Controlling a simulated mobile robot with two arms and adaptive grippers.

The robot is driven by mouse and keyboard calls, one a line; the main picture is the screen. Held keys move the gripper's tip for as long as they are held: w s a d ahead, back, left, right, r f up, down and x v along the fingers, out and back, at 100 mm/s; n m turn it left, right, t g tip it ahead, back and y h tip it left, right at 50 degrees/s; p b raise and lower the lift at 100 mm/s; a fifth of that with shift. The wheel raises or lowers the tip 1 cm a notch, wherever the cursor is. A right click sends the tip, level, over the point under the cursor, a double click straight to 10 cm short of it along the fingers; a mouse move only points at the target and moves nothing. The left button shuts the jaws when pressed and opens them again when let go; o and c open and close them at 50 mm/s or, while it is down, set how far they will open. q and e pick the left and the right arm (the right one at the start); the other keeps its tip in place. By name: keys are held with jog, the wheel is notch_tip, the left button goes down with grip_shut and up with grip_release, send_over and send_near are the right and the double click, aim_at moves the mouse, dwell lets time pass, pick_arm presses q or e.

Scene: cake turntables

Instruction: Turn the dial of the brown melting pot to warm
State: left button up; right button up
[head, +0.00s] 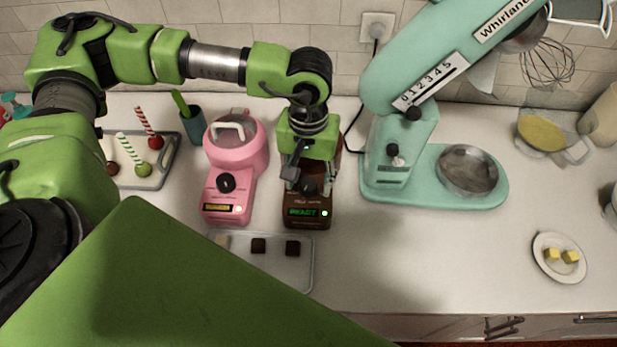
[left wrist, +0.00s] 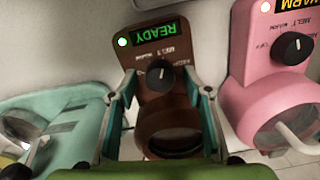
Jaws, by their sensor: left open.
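The brown melting pot (head: 307,217) stands on the counter with a lit green display. In the left wrist view the pot (left wrist: 150,100) appears upside down and its display (left wrist: 160,35) reads READY. Its black dial (left wrist: 160,73) has small printed labels around it, including MELT. The dial also shows in the head view (head: 308,186), partly behind my gripper. My left gripper (head: 306,178) is over the pot's front, pointing down. In the left wrist view its open fingers (left wrist: 160,84) are on either side of the dial, with gaps visible. My right gripper is not in view.
A pink melting pot (head: 226,205) stands close at left, its display (left wrist: 296,5) reading WARM. A tray with dark pieces (head: 305,268) lies in front. A teal mixer (head: 400,190) stands at right.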

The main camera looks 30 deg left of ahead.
pick_arm(q)
jog(key=c, duration=1.1)
jog(key=shift+f+n+b, duration=0.2)
jog(key=shift+n+b, duration=0.2)
jog(key=shift+b, duration=0.35)
jog(key=n+b, duration=0.6)
jog(key=b, duration=0.2)
jog(key=shift+f, duration=0.1)
jog(key=shift+r+n+b, duration=0.15)
jog(key=shift+n+b, duration=0.6)
jog(key=shift+b, duration=0.05)
jog(key=shift+r+n+b, duration=0.15)
jog(key=shift+n+b, duration=0.6)
jog(key=o, duration=1.1)
jog(key=shift+r, duration=0.15)
